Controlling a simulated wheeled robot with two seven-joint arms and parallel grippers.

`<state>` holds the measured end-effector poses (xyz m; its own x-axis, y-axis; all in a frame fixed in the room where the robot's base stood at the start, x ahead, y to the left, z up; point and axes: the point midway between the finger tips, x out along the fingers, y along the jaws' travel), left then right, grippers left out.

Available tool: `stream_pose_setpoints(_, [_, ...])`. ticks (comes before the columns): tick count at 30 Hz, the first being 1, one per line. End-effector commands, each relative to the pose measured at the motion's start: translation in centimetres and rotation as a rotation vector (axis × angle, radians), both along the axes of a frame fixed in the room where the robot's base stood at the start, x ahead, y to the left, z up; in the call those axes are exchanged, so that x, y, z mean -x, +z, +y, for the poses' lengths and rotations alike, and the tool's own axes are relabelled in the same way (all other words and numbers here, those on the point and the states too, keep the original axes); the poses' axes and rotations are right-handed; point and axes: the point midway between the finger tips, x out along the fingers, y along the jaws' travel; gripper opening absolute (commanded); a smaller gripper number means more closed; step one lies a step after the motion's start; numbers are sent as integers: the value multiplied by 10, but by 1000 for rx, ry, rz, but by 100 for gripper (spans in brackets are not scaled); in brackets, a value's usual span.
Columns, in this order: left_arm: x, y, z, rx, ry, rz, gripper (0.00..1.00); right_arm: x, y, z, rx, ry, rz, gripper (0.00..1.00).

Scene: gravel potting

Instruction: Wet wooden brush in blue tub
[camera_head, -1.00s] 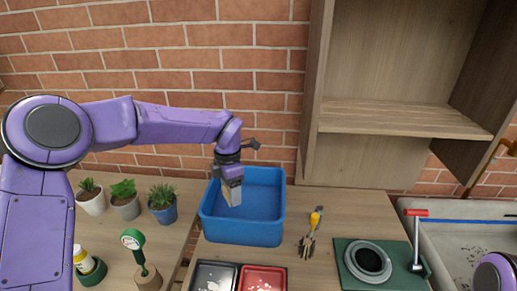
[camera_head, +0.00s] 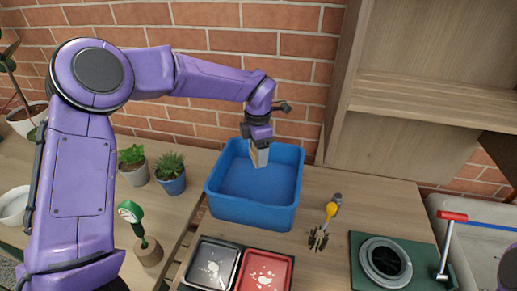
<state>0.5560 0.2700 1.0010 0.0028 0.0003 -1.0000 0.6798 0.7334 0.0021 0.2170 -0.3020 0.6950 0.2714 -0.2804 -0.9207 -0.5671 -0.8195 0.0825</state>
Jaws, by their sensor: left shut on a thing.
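The blue tub (camera_head: 250,215) stands on the wooden bench near the brick wall and looks empty apart from the brush. My left gripper (camera_head: 258,143) reaches in from the left over the tub's back rim. It is shut on the wooden brush (camera_head: 260,156), a pale block hanging below the fingers, its upper part hidden by them. The brush's lower end shows inside the tub's outline, towards the back. I cannot tell whether it touches the tub floor or any water. My right gripper is not in view.
A black tray (camera_head: 212,266) and a red tray (camera_head: 265,272) lie in front of the tub. A yellow-handled tool (camera_head: 330,212) and a green plate with a round fitting (camera_head: 385,262) lie to its right. Potted plants (camera_head: 170,172) and a green-topped tool (camera_head: 131,212) stand left.

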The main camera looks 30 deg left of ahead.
Motion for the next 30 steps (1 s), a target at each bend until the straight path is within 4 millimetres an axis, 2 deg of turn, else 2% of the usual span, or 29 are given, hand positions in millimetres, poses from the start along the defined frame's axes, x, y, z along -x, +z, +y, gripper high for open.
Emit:
stream_pose_setpoints(1, [0, -13, 0, -1, -1, 0, 41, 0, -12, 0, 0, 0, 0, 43])
stream_pose_setpoints(5, [0, -28, 0, -1, 0, 1, 41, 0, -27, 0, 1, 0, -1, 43])
stream_pose_setpoints(18, [0, -77, 0, 0, 0, 1, 41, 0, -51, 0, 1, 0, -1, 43])
stream_pose_setpoints(22, [0, -85, 0, 1, 1, 1, 41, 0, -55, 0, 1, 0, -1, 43])
stream_pose_setpoints(30, [0, -86, 0, 0, 0, 0, 41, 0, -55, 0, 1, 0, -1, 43])
